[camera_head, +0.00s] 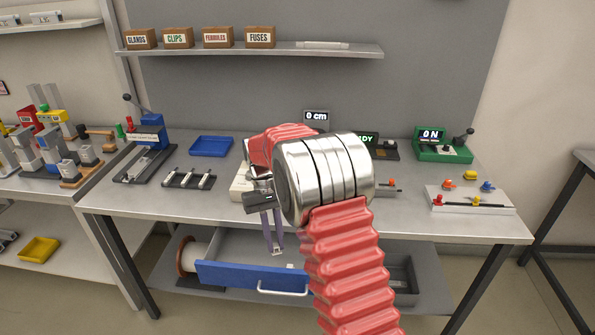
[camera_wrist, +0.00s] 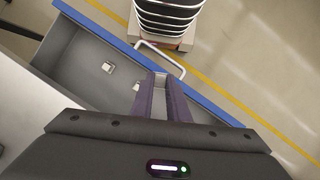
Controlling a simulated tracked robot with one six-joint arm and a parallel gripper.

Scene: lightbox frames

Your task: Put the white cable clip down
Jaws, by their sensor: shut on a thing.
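My gripper (camera_head: 277,250) points down over the open blue-fronted drawer (camera_head: 235,274), below the front edge of the bench. In the wrist view, my gripper's two purple fingers (camera_wrist: 160,80) are close together, near the inside of the drawer's blue front (camera_wrist: 215,108). They are shut on a small pale thing at the tips, taken as the white cable clip; its shape is mostly hidden by the fingers. Two small whitish pieces show on the grey drawer floor, one at the left (camera_wrist: 108,67) and one close to the fingers (camera_wrist: 136,86). I cannot tell whether my fingertips touch the drawer.
The drawer handle (camera_wrist: 160,57) juts out in front. The bench top (camera_head: 340,225) lies above and behind the drawer. A blue tray (camera_head: 211,146), a rack (camera_head: 188,179) and a green device (camera_head: 442,151) stand on it. A cable reel (camera_head: 191,257) stands left of the drawer.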

